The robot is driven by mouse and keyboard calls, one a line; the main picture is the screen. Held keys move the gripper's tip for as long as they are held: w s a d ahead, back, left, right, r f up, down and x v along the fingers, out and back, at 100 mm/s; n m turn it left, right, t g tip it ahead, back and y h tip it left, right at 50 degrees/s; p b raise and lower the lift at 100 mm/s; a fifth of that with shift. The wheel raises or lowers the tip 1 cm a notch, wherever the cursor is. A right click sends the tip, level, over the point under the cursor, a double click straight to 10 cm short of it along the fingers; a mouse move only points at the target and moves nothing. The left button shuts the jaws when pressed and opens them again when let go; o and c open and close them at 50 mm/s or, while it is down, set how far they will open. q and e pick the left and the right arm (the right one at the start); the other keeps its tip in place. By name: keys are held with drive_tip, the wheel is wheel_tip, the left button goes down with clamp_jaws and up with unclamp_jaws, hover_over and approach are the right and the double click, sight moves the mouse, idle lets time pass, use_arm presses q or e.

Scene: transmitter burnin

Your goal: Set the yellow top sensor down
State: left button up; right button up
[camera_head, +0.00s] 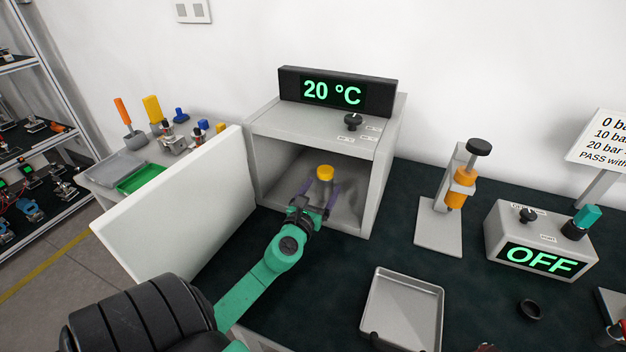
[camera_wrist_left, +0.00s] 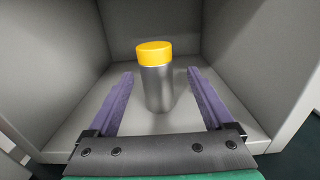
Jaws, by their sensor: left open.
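The yellow top sensor (camera_head: 325,174), a grey metal cylinder with a yellow cap, stands upright on the floor of the open chamber (camera_head: 381,152). In the left wrist view the sensor (camera_wrist_left: 156,78) stands between and slightly beyond the two purple fingers. My left gripper (camera_head: 316,199) is inside the chamber mouth and open, with a visible gap between each finger and the sensor. In the left wrist view the gripper (camera_wrist_left: 160,88) holds nothing. My right gripper cannot be made out.
The chamber door (camera_head: 180,210) stands open to the left, beside my left arm. A display (camera_head: 337,92) on top reads 20 °C. A metal tray (camera_head: 437,320), an orange-handled press stand (camera_head: 438,235) and a box reading OFF (camera_head: 500,240) are to the right.

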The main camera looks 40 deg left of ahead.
use_arm(q)
drive_tip(key=b+v, duration=0.2)
drive_tip(key=v, duration=0.8)
drive_tip(key=shift+d+b, duration=0.1)
drive_tip(key=shift+b, duration=0.3)
drive_tip(key=shift+s+d, duration=0.1)
drive_tip(key=shift+s, duration=0.15)
drive_tip(key=shift+r, duration=0.1)
